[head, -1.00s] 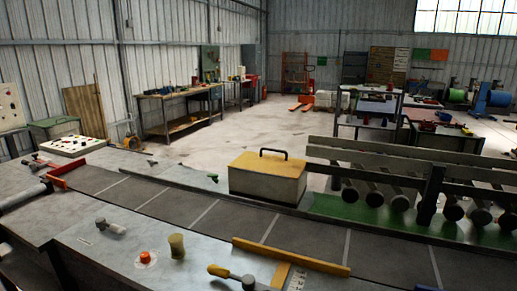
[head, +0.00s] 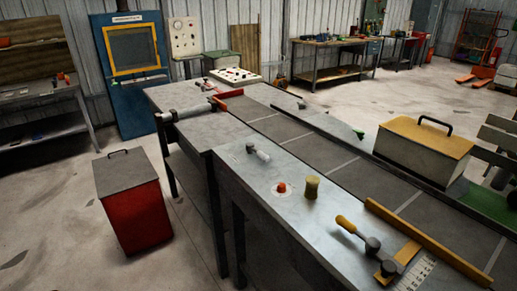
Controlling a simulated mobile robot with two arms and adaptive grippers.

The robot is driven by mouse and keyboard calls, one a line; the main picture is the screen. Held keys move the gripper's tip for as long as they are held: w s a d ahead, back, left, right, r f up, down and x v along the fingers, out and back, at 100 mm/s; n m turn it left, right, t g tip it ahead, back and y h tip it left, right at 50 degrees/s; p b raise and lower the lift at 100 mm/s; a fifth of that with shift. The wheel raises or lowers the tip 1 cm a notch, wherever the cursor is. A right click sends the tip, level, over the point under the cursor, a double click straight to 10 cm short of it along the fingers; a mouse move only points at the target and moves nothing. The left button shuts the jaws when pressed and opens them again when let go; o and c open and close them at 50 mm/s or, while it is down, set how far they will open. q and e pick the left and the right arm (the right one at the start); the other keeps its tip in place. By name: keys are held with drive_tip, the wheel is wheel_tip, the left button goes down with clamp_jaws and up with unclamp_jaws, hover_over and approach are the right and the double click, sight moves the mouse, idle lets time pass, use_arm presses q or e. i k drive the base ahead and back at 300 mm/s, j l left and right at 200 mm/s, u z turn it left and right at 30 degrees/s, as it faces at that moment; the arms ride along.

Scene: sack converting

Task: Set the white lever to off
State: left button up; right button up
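A small lever with a white handle (head: 263,156) and a darker grey pivot lies on the near metal worktop (head: 228,140), left of a red push button (head: 281,187). Its handle points to the lower right in the head view. I cannot read any on or off marking beside it. A second lever with a yellow handle (head: 346,224) and a dark pivot stands farther right on the same worktop. Neither of my grippers is in view, and nothing is touching the white lever.
A dark conveyor belt (head: 318,147) runs behind, with a yellow-lidded box (head: 424,143) beyond. A red bin (head: 134,205) stands on the floor left of the bench. Open floor lies at the left.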

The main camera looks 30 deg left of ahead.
sight(250, 146)
drive_tip(key=i+j, duration=0.2)
drive_tip(key=j, duration=0.15)
drive_tip(key=i+j, duration=0.2)
drive_tip(key=j, duration=0.15)
drive_tip(key=i+j, duration=0.2)
drive_tip(key=j, duration=0.15)
drive_tip(key=i+j, duration=0.2)
drive_tip(key=j, duration=0.15)
